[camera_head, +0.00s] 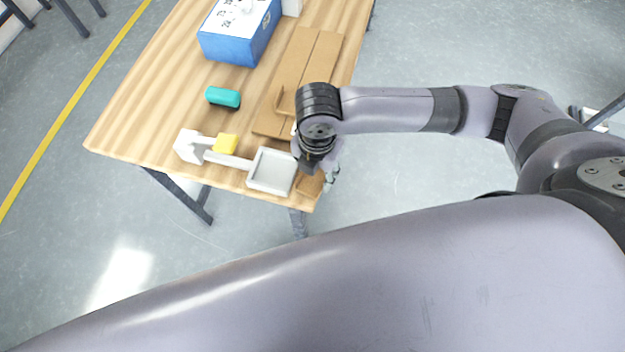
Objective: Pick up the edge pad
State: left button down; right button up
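My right gripper (325,178) points down at the near right corner of the table, just right of a grey square tray. A small brown piece (309,186) shows under and beside it, partly hidden by the gripper. Long flat brown cardboard-like pieces (318,62) lie along the table's right side, one with a raised edge. I cannot tell which brown piece is the edge pad. The gripper's fingers are small and partly covered by its own body, so I cannot tell whether they hold anything. My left gripper is out of view.
The grey tray (271,171) joins a white fixture (190,146) with a yellow block (225,144) near the table's front edge. A teal block (222,97) lies mid-table. A blue box (238,32) stands behind. The wooden table (150,110) is clear at left.

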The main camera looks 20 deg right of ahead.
jog(key=shift+c, duration=1.1)
